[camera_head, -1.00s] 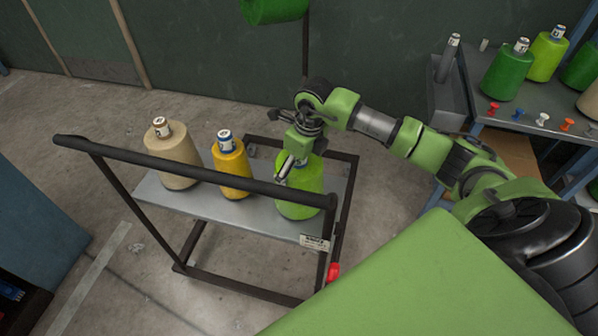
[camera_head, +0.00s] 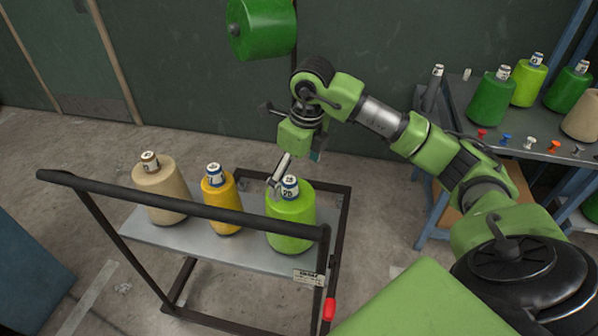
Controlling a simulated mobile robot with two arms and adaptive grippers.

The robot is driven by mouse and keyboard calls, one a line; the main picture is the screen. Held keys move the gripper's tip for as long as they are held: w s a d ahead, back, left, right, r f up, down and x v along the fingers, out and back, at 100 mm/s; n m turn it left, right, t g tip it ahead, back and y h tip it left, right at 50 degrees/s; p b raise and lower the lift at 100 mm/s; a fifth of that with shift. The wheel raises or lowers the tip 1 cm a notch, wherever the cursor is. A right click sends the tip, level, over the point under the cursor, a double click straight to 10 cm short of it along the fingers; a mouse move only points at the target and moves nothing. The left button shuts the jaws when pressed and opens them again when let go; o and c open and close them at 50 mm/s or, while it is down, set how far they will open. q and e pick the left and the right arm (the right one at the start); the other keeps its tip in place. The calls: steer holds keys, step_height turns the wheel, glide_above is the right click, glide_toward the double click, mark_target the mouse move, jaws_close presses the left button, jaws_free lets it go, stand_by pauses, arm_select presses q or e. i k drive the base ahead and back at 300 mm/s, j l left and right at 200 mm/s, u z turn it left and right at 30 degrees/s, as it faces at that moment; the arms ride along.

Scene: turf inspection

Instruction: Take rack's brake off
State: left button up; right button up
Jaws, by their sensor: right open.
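The rack is a dark-framed trolley with a grey shelf (camera_head: 180,238) and a long black handle bar. A red lever (camera_head: 328,309), which looks like its brake, sits low at the near right corner post. On the shelf stand a beige cone (camera_head: 160,188), a yellow cone (camera_head: 221,203) and a lime-green cone (camera_head: 291,222), all upright. My right gripper (camera_head: 294,170) is open and empty, just above and behind the lime cone's top. It is well above the red lever. My left gripper is out of view.
A grey table (camera_head: 450,95) with green cones and coloured pins stands at the right. A green drum (camera_head: 262,27) hangs at the wall. A white label (camera_head: 309,277) is on the shelf edge. A blue cabinet (camera_head: 30,255) is at left. Concrete floor is clear behind the rack.

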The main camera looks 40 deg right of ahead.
mark_target(330, 305)
steer(key=z, duration=1.4)
